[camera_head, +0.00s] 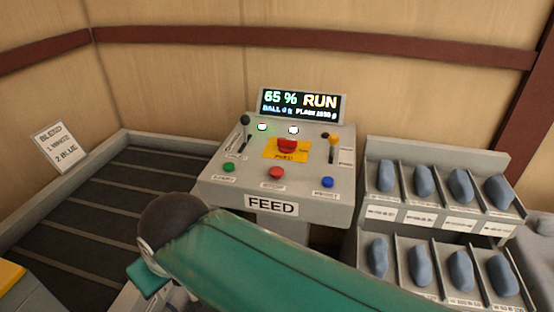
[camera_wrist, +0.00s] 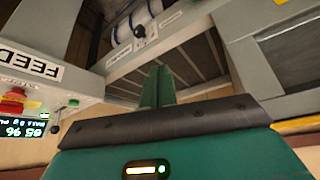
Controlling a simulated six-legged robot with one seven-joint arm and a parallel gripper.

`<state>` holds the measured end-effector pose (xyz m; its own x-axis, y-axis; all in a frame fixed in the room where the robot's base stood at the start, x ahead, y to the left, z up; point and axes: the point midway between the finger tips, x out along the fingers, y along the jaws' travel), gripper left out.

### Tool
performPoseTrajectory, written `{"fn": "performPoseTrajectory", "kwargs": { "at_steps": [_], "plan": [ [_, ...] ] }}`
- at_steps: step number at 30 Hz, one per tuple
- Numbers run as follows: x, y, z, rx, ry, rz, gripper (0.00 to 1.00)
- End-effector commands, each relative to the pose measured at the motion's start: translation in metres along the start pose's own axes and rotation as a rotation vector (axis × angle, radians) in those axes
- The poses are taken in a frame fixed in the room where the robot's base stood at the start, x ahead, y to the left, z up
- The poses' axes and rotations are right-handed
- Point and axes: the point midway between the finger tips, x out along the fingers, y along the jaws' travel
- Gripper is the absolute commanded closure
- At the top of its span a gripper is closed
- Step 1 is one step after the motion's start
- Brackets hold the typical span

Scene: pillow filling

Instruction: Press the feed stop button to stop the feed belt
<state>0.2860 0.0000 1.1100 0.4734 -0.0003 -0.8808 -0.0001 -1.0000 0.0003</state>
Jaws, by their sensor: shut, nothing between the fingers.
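The grey FEED control panel (camera_head: 215,185) stands in the middle of the head view. Its front row has a green button (camera_head: 229,167), a small red button (camera_head: 277,173) and a blue button (camera_head: 327,182), with labels too small to read. A larger red button (camera_head: 287,146) sits on a yellow plate behind them. The display (camera_head: 302,104) reads 65 % RUN. In the wrist view the panel (camera_wrist: 70,82) appears upside down at the left. My gripper (camera_wrist: 158,70) is shut and empty, apart from the panel and to its side. The head view does not clearly show its fingertips.
A dark slatted belt (camera_head: 100,195) lies left of the panel. A rack (camera_head: 438,150) of blue-grey pieces stands at the right. Two levers (camera_head: 244,120) (camera_head: 334,139) rise from the panel. A BLEND sign (camera_head: 60,146) leans at the left wall. My green arm crosses in front of the panel.

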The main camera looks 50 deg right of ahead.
Motion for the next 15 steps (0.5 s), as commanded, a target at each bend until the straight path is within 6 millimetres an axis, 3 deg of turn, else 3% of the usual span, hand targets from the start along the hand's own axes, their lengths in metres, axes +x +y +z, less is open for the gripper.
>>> {"fn": "performPoseTrajectory", "kwargs": {
  "at_steps": [4,8,11,15],
  "plan": [
    [-0.001,0.002,-0.003,0.009,-0.004,0.005,1.00],
    [-0.007,0.015,-0.018,0.066,-0.033,0.039,1.00],
    [-0.014,0.039,-0.045,0.158,-0.080,0.084,1.00],
    [-0.021,0.089,-0.089,0.325,-0.162,0.147,1.00]
  ]
}}
